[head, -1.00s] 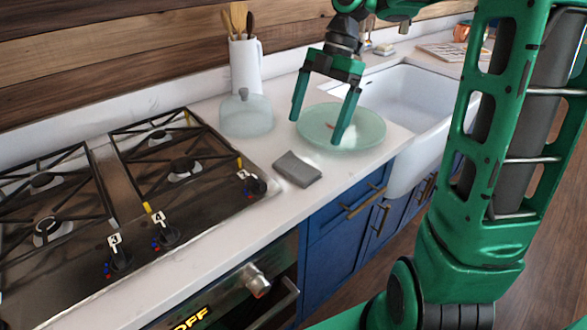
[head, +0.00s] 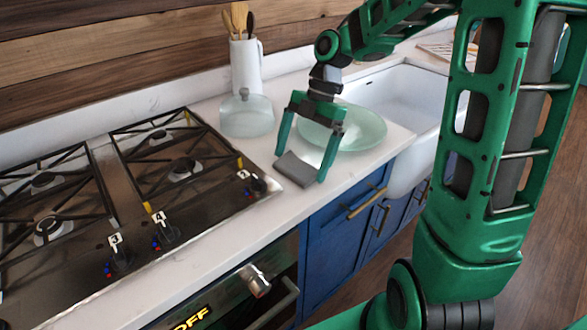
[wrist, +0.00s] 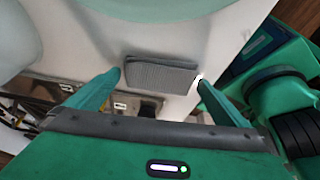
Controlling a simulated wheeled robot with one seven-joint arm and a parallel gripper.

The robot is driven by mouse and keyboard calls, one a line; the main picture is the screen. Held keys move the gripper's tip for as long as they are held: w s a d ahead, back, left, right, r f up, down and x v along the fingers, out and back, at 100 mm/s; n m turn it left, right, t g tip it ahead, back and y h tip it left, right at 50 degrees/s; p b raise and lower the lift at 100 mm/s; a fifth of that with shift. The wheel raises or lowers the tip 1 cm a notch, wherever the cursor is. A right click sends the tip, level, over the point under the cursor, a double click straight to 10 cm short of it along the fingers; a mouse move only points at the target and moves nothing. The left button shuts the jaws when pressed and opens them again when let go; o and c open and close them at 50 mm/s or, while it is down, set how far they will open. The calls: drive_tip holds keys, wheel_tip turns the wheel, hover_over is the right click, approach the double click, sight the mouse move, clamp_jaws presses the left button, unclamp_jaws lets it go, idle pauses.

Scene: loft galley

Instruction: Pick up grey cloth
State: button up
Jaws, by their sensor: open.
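The grey cloth (head: 297,169) is a small folded rectangle lying on the white counter between the stove and the glass plate. It also shows in the wrist view (wrist: 161,73), lying between and a little beyond the fingertips. My gripper (head: 300,167) is open and empty, its two green fingers straddling the cloth, one at each end. In the wrist view my gripper (wrist: 158,76) has a fingertip to either side of the cloth, with a gap on the left. I cannot tell whether the fingertips touch the counter.
A pale green glass plate (head: 362,131) sits just behind my gripper. A glass dome (head: 246,115) and a white utensil holder (head: 245,66) stand behind to the left. The gas stove (head: 110,195) is left, the white sink (head: 400,100) right. The counter's front edge is close.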

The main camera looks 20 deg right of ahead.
sight(295, 165)
drive_tip(key=shift+a+f, duration=0.15)
drive_tip(key=shift+f, duration=0.2)
drive_tip(key=shift+c, duration=0.3)
drive_tip(key=c, duration=0.7)
drive_tip(key=shift+c, duration=0.2)
drive_tip(key=shift+r, duration=0.15)
wheel_tip(295, 165, up, 4)
drive_tip(key=shift+f, duration=0.1)
drive_tip(key=s+a+r, duration=0.6)
drive_tip(key=a+r, duration=0.1)
drive_tip(key=a, duration=0.2)
drive_tip(key=shift+s+a, duration=0.3)
drive_tip(key=shift+s, duration=0.1)
